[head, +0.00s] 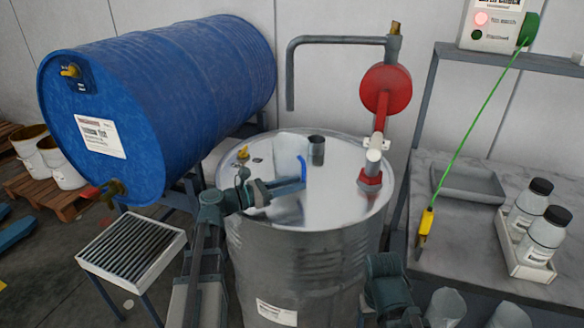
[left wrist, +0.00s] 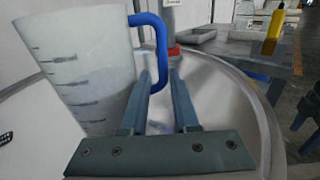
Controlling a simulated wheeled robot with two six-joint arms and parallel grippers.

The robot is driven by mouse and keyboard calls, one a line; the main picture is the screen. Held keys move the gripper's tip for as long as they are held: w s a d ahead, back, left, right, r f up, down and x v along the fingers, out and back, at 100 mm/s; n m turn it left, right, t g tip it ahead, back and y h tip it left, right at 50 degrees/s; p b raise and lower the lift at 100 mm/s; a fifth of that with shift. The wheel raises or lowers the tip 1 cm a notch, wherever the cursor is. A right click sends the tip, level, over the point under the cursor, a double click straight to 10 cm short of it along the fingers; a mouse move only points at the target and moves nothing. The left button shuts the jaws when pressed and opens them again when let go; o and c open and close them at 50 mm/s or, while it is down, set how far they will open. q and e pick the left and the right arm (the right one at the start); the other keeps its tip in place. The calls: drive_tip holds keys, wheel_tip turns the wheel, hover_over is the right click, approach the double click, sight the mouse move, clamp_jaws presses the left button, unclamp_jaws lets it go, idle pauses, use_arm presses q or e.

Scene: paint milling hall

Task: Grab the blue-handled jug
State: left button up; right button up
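The jug (left wrist: 85,65) is a translucent, graduated vessel with a blue handle (left wrist: 160,45). It stands upright on the metal drum's lid, at the left of the left wrist view. In the head view the blue handle (head: 303,168) shows on the lid; the pale body is hard to make out against it. My left gripper (left wrist: 161,72) is open, its two fingers pointing at the handle. The handle's lower part appears between or just beyond the fingertips; contact cannot be told. In the head view my left gripper (head: 290,187) is low over the lid.
The metal drum (head: 295,245) carries a red hand pump (head: 385,90) at the lid's right and a small grey cup (head: 316,150). A blue drum (head: 160,100) lies at left. A bench at right holds a grey tray (head: 468,183) and bottles (head: 545,235).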

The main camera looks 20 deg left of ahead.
use_arm(q)
drive_tip(key=shift+w+d, duration=0.25)
drive_tip(key=shift+d, duration=0.1)
drive_tip(key=x, duration=0.5)
drive_tip(key=shift+d+r, duration=0.15)
drive_tip(key=shift+d, duration=0.05)
clamp_jaws()
idle(1.1)
